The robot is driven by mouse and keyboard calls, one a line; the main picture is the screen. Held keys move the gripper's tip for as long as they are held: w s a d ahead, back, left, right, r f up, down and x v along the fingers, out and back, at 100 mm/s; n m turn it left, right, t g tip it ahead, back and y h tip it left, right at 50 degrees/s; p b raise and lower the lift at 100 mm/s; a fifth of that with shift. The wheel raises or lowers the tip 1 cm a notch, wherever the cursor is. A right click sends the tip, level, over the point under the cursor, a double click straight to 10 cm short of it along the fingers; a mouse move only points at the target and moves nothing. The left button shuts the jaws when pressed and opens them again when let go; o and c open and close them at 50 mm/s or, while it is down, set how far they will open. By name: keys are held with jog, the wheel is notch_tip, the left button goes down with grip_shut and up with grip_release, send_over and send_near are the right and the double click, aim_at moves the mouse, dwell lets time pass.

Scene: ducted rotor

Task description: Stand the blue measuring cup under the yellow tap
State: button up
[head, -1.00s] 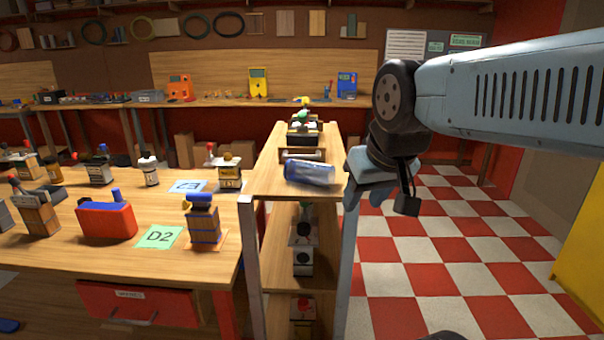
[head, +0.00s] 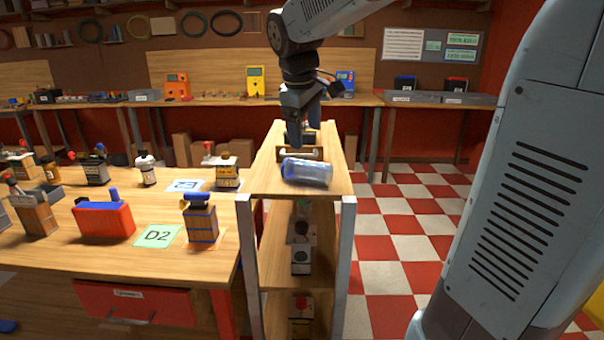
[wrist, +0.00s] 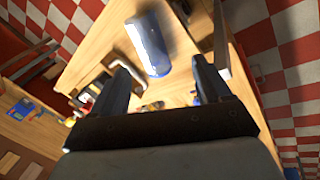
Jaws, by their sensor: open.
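A blue, see-through cylinder (head: 306,171), which looks like the measuring cup, lies on its side on the wooden top of the narrow shelf unit (head: 262,178). In the wrist view the blue cup (wrist: 149,44) lies just beyond the fingertips. My gripper (head: 295,140) hangs above the shelf top, fingers pointing down, a little behind the cup in the head view. In the wrist view my gripper (wrist: 163,70) is open with nothing held between its fingers. I cannot make out the yellow tap for sure; my gripper covers part of the shelf's far end.
A low rack with a handle (head: 313,152) stands behind the cup. Lower shelves hold boxed items (head: 301,252). The left workbench (head: 75,230) carries a red device (head: 104,221), a blue-topped block (head: 201,220) and a green D2 card (head: 157,236). Checkered floor (head: 400,250) lies open to the right.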

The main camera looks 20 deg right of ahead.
aim_at(305, 163)
jog(key=shift+n, duration=0.8)
jog(key=w+f, duration=0.2)
jog(key=f, duration=0.1)
jog(key=w+f, duration=0.2)
jog(key=w+d+f, duration=0.1)
jog(key=w+f, duration=0.1)
jog(key=f, duration=0.1)
jog(key=shift+w+f, duration=0.1)
jog(key=shift+f, duration=0.2)
jog(key=shift+d+x, duration=0.15)
jog(key=shift+x, duration=1.15)
jog(key=shift+d+x, duration=0.1)
jog(key=shift+x, duration=1.15)
jog(key=c, duration=0.9)
jog(key=shift+r, duration=0.2)
